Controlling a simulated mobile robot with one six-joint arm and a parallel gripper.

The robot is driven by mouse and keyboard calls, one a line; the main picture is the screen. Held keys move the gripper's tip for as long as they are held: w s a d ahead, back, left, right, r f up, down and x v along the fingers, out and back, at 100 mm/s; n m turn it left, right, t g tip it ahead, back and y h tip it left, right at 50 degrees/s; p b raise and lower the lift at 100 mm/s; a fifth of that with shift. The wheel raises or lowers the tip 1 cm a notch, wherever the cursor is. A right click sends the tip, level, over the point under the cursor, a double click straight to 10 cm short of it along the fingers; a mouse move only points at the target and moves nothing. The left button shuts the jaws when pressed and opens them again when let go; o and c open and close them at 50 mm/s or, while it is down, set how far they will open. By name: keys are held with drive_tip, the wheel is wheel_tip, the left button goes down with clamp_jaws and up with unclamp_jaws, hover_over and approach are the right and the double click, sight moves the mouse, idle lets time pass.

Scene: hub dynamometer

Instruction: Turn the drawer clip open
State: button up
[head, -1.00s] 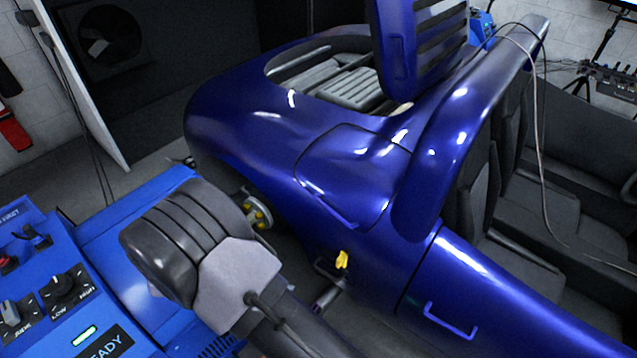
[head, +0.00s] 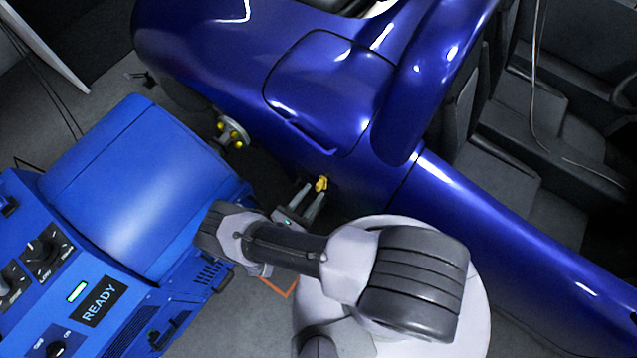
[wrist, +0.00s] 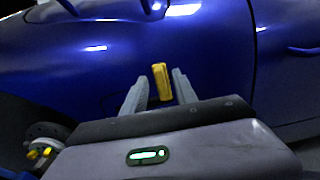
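The yellow clip (head: 321,184) sits on the lower side of the blue car body, below the panel seam. In the wrist view the clip (wrist: 161,82) stands nearly upright, tilted slightly, between my two finger tips. My gripper (head: 311,196) reaches toward it from below, with its fingers apart on either side of the clip. In the wrist view my gripper (wrist: 160,88) is open, and a gap shows on both sides of the clip. I cannot tell how deep the fingers are around it. The drawer's outline and handle near the clip are not clearly visible.
The blue car body (head: 330,90) fills the space ahead. A wheel hub with yellow nuts (head: 232,132) is to the left of the clip. A blue dynamometer unit (head: 140,190) with a READY label stands close at left. Grey floor shows between them.

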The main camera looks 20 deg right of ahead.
sight(317, 188)
drive_tip(key=x, duration=0.4)
drive_tip(key=shift+w+d, duration=0.1)
clamp_jaws()
